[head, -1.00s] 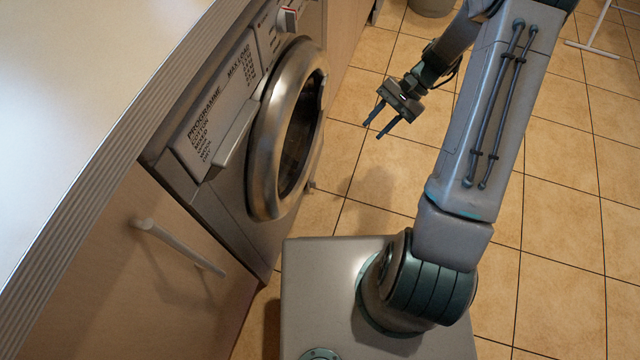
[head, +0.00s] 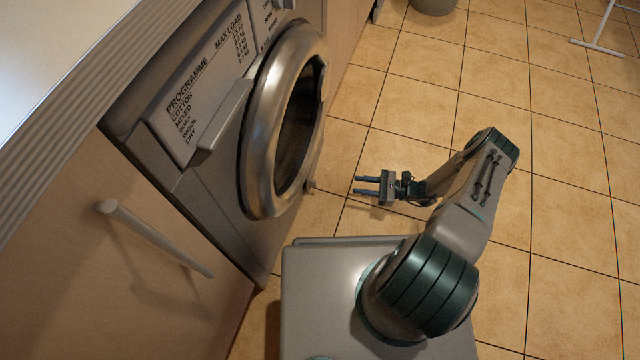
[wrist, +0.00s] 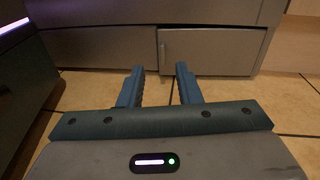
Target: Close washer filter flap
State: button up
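The washer (head: 222,188) is a grey front-loader with a round door (head: 262,130). My gripper (head: 360,186) is open and empty, low over the floor, pointing at the washer. Its fingers (wrist: 160,72) are apart from the flap.
A wooden cabinet with a bar handle (head: 150,238) stands left of the washer under a pale worktop (head: 60,60). A bin (head: 433,5) and a white rack (head: 598,45) are farther back. The tiled floor (head: 560,130) right of the washer is clear.

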jog(key=shift+s+a+f+m+t, duration=0.15)
jog(key=shift+f+m+t, duration=0.2)
jog(key=shift+f, duration=0.25)
jog(key=shift+s+a+f+m+t, duration=0.15)
jog(key=shift+f+m+t, duration=0.15)
jog(key=shift+f, duration=0.3)
jog(key=shift+a+f, duration=0.1)
jog(key=shift+f, duration=0.05)
jog(key=b+x, duration=0.3)
jog(key=x, duration=1)
jog(key=shift+a+r, duration=0.2)
jog(key=shift+a, duration=0.05)
